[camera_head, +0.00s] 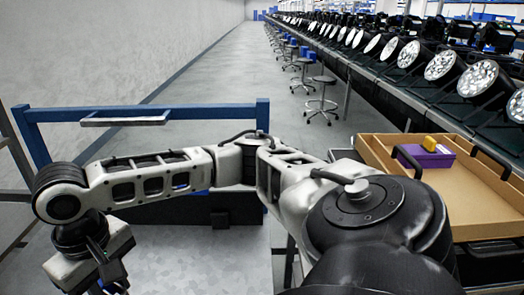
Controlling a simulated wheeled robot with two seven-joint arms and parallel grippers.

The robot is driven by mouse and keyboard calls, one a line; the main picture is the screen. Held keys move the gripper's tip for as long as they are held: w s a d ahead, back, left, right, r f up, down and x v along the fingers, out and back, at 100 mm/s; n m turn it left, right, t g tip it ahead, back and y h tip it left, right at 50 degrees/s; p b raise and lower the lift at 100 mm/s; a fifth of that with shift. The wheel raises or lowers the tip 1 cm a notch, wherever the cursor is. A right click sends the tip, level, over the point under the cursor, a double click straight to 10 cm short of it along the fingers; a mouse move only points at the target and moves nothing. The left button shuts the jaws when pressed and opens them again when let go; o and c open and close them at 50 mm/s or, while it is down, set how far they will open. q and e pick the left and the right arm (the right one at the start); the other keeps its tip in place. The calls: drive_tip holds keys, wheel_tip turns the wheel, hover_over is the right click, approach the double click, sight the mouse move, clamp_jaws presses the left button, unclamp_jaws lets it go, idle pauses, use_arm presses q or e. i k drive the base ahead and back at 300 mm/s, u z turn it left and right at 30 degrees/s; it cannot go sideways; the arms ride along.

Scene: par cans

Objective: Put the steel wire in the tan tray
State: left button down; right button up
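The tan tray (488,190) is at the right, an open box with low walls and black handles. A purple box (428,157) with a yellow piece (430,143) on top is inside it. I cannot make out a steel wire anywhere. My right arm reaches from the lower right across to the left. Its gripper (106,276) points down at the lower left, far from the tray. The bottom edge cuts off the gripper, so I cannot tell whether it is open or holds anything. My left gripper is not in view.
A blue frame (60,114) with a grey bar (125,118) stands at the left. Stools (322,98) and a long bench of stage lights (445,66) line the right. The aisle floor (215,85) is clear.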

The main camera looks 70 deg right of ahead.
sight(476, 215)
drive_tip(key=k, duration=1.35)
drive_tip(key=z, duration=1.95)
